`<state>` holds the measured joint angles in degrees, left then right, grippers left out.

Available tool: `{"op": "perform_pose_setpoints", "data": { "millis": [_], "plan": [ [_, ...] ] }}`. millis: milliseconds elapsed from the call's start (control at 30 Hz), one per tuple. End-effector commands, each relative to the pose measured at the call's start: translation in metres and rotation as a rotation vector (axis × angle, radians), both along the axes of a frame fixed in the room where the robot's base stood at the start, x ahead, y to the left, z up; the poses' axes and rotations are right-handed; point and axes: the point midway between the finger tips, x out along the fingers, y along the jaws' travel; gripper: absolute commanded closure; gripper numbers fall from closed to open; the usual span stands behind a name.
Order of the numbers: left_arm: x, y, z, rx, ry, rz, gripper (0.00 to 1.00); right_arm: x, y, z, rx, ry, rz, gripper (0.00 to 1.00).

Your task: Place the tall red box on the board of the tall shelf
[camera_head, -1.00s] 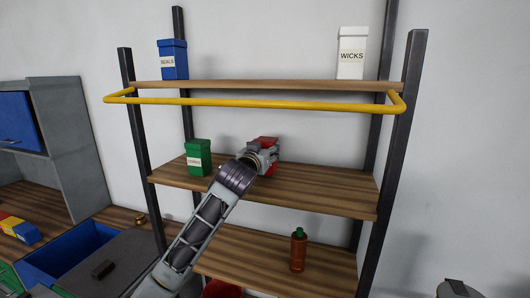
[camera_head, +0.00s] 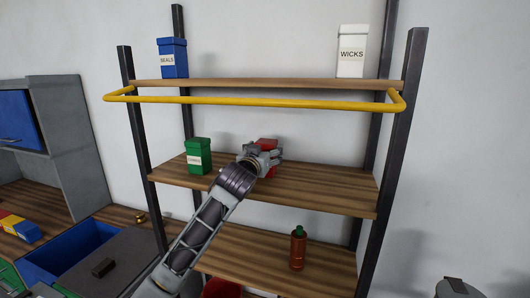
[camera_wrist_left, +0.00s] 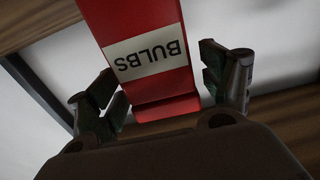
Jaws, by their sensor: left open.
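The tall red box (camera_head: 267,142) is at the middle board (camera_head: 325,190) of the tall shelf, behind my left gripper, which hides most of it. I cannot tell from the head view whether its base rests on the board. In the left wrist view the red box (camera_wrist_left: 168,88) shows a white label reading BULBS, upside down. My left gripper (camera_head: 263,157) is open in front of the box. In the wrist view its fingers (camera_wrist_left: 158,77) stand on either side of the box, with gaps visible. My right gripper is out of view.
A green box (camera_head: 198,155) stands left on the same board. A yellow rail (camera_head: 255,102) runs before the upper board, which bears a blue box (camera_head: 173,58) and a white WICKS box (camera_head: 352,52). A brown bottle (camera_head: 298,250) stands below. The middle board's right part is clear.

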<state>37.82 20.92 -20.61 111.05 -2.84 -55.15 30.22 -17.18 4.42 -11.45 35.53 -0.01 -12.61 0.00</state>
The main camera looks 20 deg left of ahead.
Motion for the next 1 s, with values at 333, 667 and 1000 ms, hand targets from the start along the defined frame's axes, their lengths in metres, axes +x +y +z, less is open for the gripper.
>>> {"op": "perform_pose_setpoints", "data": {
  "millis": [333, 667, 1000],
  "plan": [
    [-0.003, 0.0, 0.002, 0.0, 0.0, 0.0, 0.2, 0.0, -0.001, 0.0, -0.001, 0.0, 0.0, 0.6],
    [-0.029, 0.001, 0.001, -0.001, -0.001, -0.001, 0.2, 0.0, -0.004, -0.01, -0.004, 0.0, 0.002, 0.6],
    [-0.066, 0.003, 0.0, 0.0, 0.0, 0.0, 0.2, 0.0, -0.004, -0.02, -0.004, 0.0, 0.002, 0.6]
  ]
}}
